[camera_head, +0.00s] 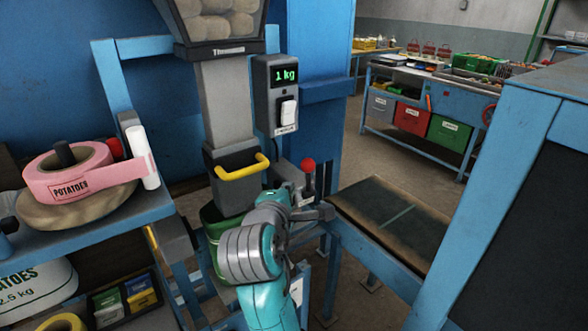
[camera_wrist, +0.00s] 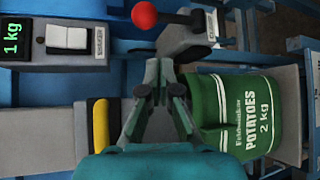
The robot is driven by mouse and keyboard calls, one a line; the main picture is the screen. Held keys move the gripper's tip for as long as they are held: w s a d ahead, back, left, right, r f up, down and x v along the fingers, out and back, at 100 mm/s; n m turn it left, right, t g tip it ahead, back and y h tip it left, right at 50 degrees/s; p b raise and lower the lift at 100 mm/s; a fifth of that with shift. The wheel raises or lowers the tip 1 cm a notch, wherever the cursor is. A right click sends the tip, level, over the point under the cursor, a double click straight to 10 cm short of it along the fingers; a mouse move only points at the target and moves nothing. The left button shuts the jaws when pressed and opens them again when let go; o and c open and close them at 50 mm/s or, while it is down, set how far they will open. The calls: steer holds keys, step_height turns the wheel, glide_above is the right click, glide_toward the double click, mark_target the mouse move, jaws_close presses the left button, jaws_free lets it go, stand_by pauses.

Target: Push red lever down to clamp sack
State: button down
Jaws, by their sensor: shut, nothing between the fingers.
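The red lever knob (camera_head: 308,165) stands upright on a dark stem to the right of the chute mouth. It also shows at the top of the wrist view (camera_wrist: 144,14), beside a grey mechanism. My gripper (camera_wrist: 160,72) is shut and empty. Its tips are apart from the knob in the wrist view. The green potato sack (camera_wrist: 238,112) is to the right of my gripper there, under the chute. In the head view the sack (camera_head: 210,238) is mostly hidden by my arm, and the fingers cannot be made out clearly.
A dark chute mouth with a yellow handle (camera_head: 242,168) hangs left of the lever. A scale box reading 1 kg (camera_head: 275,95) is above it. A blue-framed conveyor (camera_head: 395,220) lies to the right. A pink label roll (camera_head: 68,175) sits on the left shelf.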

mark_target(311, 170)
steer(key=shift+a+r, duration=0.15)
steer(key=shift+r, duration=0.35)
steer(key=shift+a+r, duration=0.15)
steer(key=shift+r, duration=0.35)
steer(key=x, duration=1)
steer(key=shift+s+d+t, duration=0.3)
steer(key=s+d+m+t, duration=0.1)
steer(key=s+m+t+h, duration=0.1)
steer(key=m+t, duration=0.1)
steer(key=s+d+m+t, duration=0.1)
steer(key=s+m, duration=0.1)
steer(key=shift+d+f+t, duration=0.3)
steer(key=shift+d+f, duration=0.05)
steer(key=shift+s+d+f, duration=0.45)
steer(key=shift+s+f, duration=0.25)
steer(key=shift+f, duration=0.15)
steer(key=shift+s+d+f, duration=0.5)
steer(key=shift+s+f, duration=0.2)
steer(key=shift+f, duration=0.1)
